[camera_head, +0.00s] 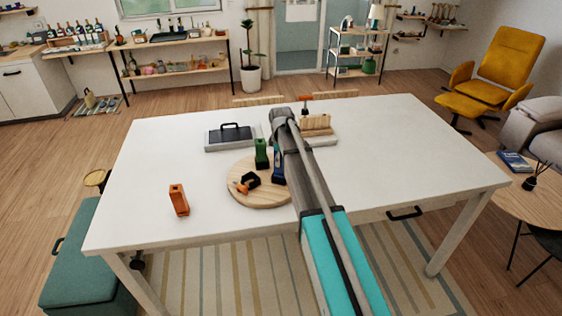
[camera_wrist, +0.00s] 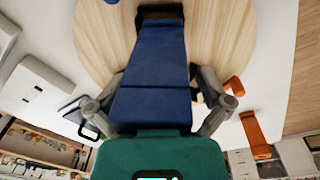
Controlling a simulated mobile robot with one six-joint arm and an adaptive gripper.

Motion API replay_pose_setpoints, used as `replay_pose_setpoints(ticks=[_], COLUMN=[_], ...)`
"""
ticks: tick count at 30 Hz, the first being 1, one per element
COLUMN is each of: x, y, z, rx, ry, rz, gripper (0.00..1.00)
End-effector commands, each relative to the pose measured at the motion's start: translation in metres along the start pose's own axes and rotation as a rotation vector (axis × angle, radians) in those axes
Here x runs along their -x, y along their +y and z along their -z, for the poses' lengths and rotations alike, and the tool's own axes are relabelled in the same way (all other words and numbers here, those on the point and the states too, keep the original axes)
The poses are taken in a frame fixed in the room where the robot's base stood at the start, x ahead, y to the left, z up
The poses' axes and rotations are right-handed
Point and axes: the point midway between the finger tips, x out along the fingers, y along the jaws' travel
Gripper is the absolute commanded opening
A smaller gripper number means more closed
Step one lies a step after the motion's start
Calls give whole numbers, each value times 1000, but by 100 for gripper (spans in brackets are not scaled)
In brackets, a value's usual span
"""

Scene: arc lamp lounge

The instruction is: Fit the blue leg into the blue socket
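The blue leg (camera_head: 277,160) is upright at the right side of the round wooden board, with a dark lower end close to the board. In the wrist view the blue leg (camera_wrist: 152,70) fills the middle, its far end dark. My gripper (camera_wrist: 158,78) has one finger on each side of the leg, and both seem to touch it. No blue socket shows clearly.
The wooden board (camera_head: 240,200) also carries a green leg (camera_head: 261,153) and a black-and-orange piece (camera_head: 246,182). A grey tray (camera_head: 213,146) with a black handle lies behind. The table's right side is clear.

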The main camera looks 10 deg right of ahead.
Motion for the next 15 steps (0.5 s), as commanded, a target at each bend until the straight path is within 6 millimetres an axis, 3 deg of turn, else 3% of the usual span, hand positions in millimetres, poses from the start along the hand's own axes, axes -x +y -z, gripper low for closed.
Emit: replay_pose_setpoints(ticks=[1,15], x=[-9,-8], y=[-18,-16], z=[-6,-8], rx=[1,-2], ry=[-8,-9], rz=[36,37], gripper=[97,97])
